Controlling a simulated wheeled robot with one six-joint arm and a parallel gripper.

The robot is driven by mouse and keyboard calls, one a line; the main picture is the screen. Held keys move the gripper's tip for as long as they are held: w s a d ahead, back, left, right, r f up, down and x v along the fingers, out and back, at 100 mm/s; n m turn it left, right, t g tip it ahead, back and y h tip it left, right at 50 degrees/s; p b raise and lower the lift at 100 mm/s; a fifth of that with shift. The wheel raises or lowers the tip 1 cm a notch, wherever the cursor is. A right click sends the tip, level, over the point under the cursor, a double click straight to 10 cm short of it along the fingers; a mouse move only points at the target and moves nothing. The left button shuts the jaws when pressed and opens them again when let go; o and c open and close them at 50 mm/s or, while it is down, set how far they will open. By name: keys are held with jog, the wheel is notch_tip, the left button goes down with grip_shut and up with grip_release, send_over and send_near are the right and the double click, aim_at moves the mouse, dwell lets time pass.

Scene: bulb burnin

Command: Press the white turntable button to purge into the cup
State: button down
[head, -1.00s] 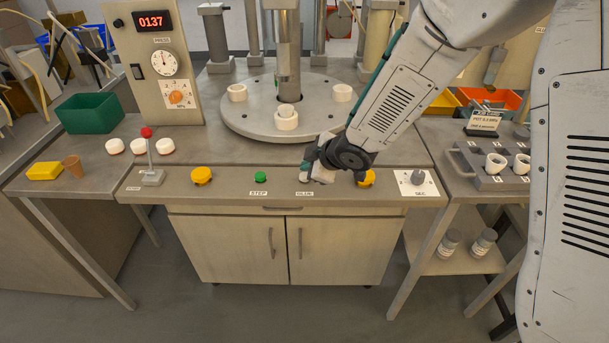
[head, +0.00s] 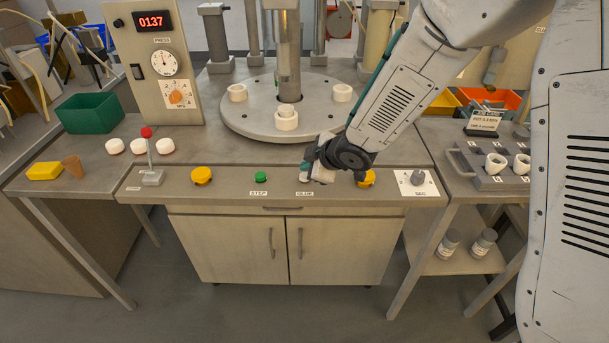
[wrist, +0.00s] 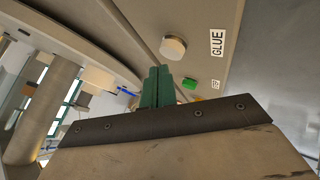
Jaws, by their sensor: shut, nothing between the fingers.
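The white button (wrist: 173,47) shows in the wrist view beside the "GLUE" label (wrist: 217,42). In the head view my gripper hides the button, but the label (head: 305,194) shows below it on the front panel. My gripper (head: 307,171) is low over the panel between the green button and the right yellow button. Its green fingers (wrist: 157,84) are shut and empty, with their tips close to the white button; a small gap shows between them in the picture. A brown cup (head: 72,167) stands on the left side table, far from my gripper.
A green STEP button (head: 261,177) and yellow buttons (head: 201,176) (head: 367,178) sit along the panel. A red-knobbed lever (head: 147,133) stands at its left. Behind is the round turntable (head: 250,126) carrying white rings. A knob (head: 417,178) is at the right.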

jog(key=shift+f, duration=0.45)
jog(key=shift+f, duration=0.5)
dwell(0.7)
jog(key=shift+r, duration=0.95)
jog(key=shift+r, duration=0.1)
jog(key=shift+r, duration=2.4)
